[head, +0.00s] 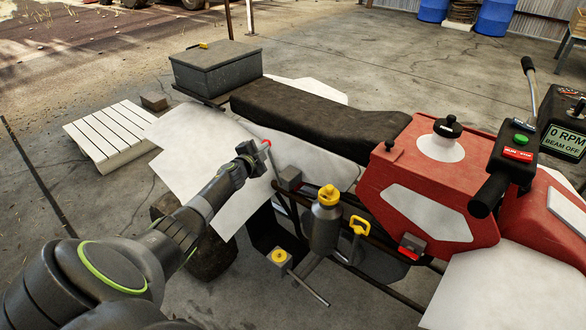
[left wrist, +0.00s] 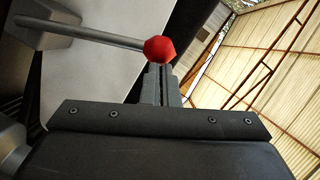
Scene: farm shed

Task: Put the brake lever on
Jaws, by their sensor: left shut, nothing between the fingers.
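The brake lever appears to be the thin grey rod with a red knob (head: 267,143) that rises from a grey block (head: 290,178) beside the seat of the quad bike. In the left wrist view the red knob (left wrist: 160,49) is large, and its rod (left wrist: 85,33) runs left to the block. My left gripper (head: 258,152) is shut and empty, with its fingertips right at the knob. In the left wrist view the closed fingertips (left wrist: 161,75) sit just below the knob; I cannot tell whether they touch it. My right gripper is not in view.
The black seat (head: 320,115) and red tank (head: 420,180) lie behind and right of the lever. A yellow-capped can (head: 325,222) and a yellow handle (head: 359,226) stand nearby. The black handlebar grip (head: 487,196) is at right. A white slatted pallet (head: 108,135) lies at left.

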